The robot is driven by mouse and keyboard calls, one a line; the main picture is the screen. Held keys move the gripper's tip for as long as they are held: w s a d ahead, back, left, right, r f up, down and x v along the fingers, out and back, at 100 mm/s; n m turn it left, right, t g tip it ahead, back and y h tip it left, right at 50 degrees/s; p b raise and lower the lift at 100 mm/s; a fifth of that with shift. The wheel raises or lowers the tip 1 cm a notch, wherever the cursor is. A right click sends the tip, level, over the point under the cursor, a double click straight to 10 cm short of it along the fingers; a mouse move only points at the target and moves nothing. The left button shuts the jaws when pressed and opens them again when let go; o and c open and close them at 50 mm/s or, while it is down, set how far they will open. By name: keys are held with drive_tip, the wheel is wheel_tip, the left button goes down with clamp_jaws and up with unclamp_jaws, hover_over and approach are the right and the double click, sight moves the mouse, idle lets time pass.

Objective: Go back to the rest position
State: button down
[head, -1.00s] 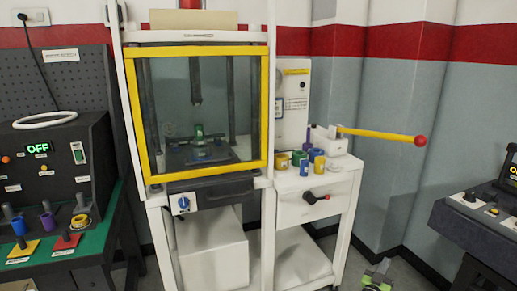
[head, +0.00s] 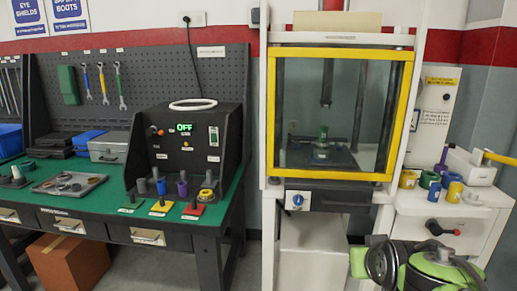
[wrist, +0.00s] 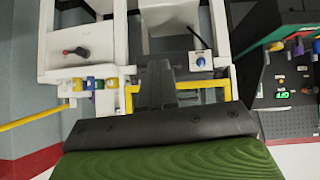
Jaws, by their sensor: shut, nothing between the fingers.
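My gripper (wrist: 158,82) is shut and empty. In the wrist view its dark fingers are together in front of the white press stand, which appears upside down. In the head view, part of my green and grey arm shows at the lower right, in front of the white cabinet; I cannot make out the fingers there. The yellow-framed test press (head: 345,52) has its window closed, with a small green piece (head: 321,143) inside on the dark base.
A green-topped bench (head: 225,190) stands at the left with a black tester (head: 176,125) reading OFF. Several coloured rings and cylinders (head: 453,192) stand on the white cabinet at the right, beside a yellow lever (head: 500,158). A cardboard box (head: 70,262) sits under the bench.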

drive_tip(key=s+a+f+n+g+y, duration=0.1)
drive_tip(key=s+a+f+g, duration=0.2)
drive_tip(key=s, duration=0.7)
drive_tip(key=s+a+f+y, duration=0.15)
drive_tip(key=s+a, duration=0.35)
drive_tip(key=s, duration=0.6)
wheel_tip(320, 180, up, 17)
drive_tip(key=p, duration=1.7)
drive_tip(key=shift+w+d+g, duration=0.2)
drive_tip(key=shift+d+g, duration=0.05)
drive_tip(key=shift+g, duration=0.05)
